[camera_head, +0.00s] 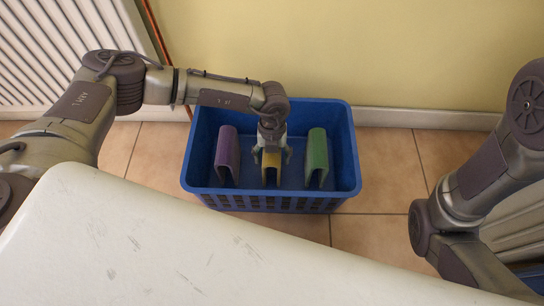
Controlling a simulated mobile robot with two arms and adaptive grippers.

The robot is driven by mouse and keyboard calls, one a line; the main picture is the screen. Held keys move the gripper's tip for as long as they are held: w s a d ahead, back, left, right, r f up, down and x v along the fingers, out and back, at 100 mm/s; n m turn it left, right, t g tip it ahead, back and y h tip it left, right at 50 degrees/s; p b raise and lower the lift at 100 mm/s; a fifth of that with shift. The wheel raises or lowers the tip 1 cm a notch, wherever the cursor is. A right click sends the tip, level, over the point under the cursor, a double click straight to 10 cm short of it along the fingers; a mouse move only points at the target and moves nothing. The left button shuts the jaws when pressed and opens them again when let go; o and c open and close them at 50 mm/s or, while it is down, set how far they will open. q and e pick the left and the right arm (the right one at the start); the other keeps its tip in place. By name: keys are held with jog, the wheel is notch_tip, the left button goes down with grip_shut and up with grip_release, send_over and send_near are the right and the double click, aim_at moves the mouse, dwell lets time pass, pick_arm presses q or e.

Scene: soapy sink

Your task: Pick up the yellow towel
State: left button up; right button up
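The yellow towel (271,177) hangs or stands folded in the middle of a blue basket (342,187) on the floor. A purple towel (227,153) is to its left and a green towel (317,155) to its right, both apart from it. My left gripper (271,158) reaches down into the basket from above, at the yellow towel's top. Its fingers are spread, one on each side of the yellow towel, and they hide part of its top. I cannot tell whether they touch it. My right gripper is out of view; only my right arm shows at the right.
A white surface (150,240) fills the lower left in front of the basket, its edge running close to the basket's near side. A white radiator (70,50) and a yellow wall (370,50) are behind. Tiled floor (385,165) is free right of the basket.

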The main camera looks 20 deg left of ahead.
pick_arm(q)
jog(key=c, duration=1)
